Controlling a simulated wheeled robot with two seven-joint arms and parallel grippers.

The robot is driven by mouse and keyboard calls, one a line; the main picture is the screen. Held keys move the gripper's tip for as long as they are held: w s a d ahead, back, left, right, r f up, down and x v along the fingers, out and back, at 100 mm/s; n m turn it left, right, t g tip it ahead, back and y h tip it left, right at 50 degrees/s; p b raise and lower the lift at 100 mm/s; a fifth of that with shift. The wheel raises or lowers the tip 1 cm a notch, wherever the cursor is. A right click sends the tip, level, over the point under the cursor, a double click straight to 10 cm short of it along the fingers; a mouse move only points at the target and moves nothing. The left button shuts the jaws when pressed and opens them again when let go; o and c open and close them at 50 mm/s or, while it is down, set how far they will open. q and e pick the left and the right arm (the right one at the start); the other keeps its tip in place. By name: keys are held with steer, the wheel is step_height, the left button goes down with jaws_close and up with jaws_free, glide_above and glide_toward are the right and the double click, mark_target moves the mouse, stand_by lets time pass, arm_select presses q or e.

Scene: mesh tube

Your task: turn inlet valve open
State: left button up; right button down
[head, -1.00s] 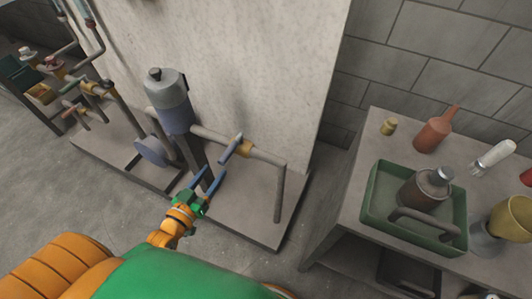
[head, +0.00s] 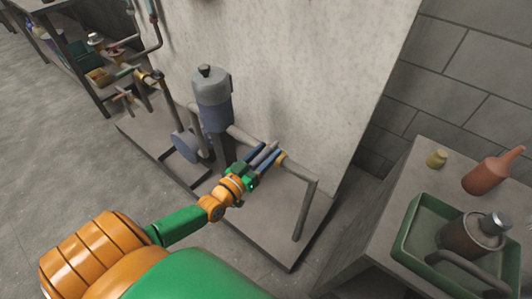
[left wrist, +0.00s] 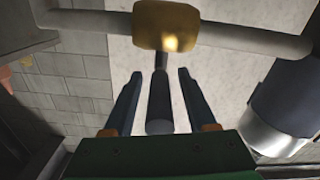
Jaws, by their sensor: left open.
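The inlet valve has a brass body (head: 281,158) on a horizontal grey pipe and a lever handle (head: 264,154). In the left wrist view the brass body (left wrist: 167,25) is at the top, and the dark handle (left wrist: 160,105) points back toward the gripper. My left gripper (head: 262,158) is open, with its blue fingers on either side of the handle. In the left wrist view the gripper (left wrist: 160,75) shows a gap between each finger and the handle. My right gripper is not in view.
A grey-blue pump unit (head: 212,98) stands left of the valve on a low plinth (head: 285,240). A pale wall panel (head: 310,70) is close behind. At right a table holds a green tray (head: 405,250), a red-brown bottle (head: 492,170) and a small yellowish piece (head: 437,158).

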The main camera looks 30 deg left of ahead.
arm_select(q)
jaws_close()
stand_by(1.3)
